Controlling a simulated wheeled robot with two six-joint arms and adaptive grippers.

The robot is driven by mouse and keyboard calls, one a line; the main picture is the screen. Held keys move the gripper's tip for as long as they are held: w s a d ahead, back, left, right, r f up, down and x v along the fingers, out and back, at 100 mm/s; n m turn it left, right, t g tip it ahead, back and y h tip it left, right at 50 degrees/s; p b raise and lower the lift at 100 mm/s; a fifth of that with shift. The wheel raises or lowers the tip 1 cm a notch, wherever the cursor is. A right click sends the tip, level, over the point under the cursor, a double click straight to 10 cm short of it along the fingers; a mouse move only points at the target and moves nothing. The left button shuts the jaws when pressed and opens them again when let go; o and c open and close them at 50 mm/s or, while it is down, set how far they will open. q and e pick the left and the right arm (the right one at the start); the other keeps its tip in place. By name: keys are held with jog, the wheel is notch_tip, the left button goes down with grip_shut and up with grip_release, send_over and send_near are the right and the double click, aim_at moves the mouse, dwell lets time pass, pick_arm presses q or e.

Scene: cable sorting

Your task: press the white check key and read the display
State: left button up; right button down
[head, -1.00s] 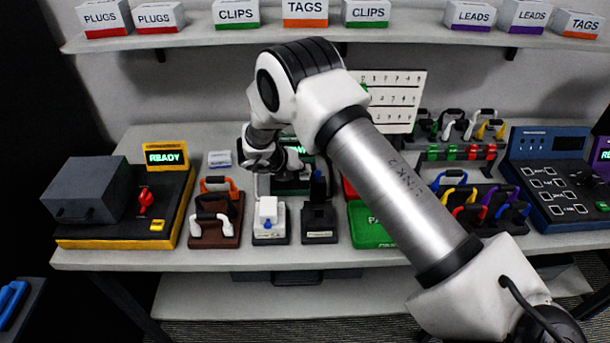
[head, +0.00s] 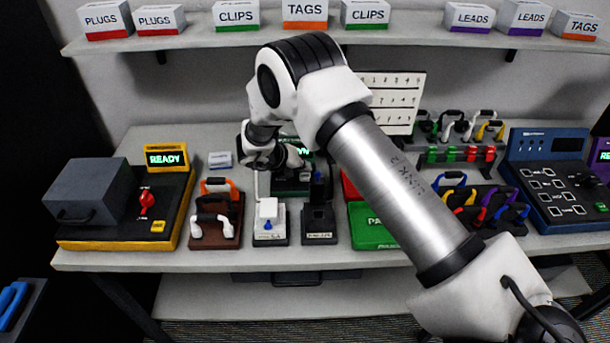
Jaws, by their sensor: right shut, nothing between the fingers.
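A dark green unit (head: 292,187) stands at the back of the bench, left of centre. Its green-lit display (head: 305,150) is partly hidden by my right wrist, so only the end of its text shows and I cannot read the whole word. My right gripper (head: 299,164) is shut and empty, small and dark in front of this unit. I cannot tell whether it touches anything. The white check key cannot be made out. It may be hidden behind my wrist and gripper. My left gripper is not in view.
A yellow-edged unit (head: 183,214) at left reads READY. A brown rack (head: 216,240), a white-topped stand (head: 267,209) and a black stand (head: 319,222) line the front. A green tray (head: 372,236) and a blue panel (head: 530,150) lie right. My right arm crosses the middle.

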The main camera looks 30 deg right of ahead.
aim_at(303, 177)
jog(key=shift+r+p, duration=1.45)
jog(key=shift+r, duration=1.1)
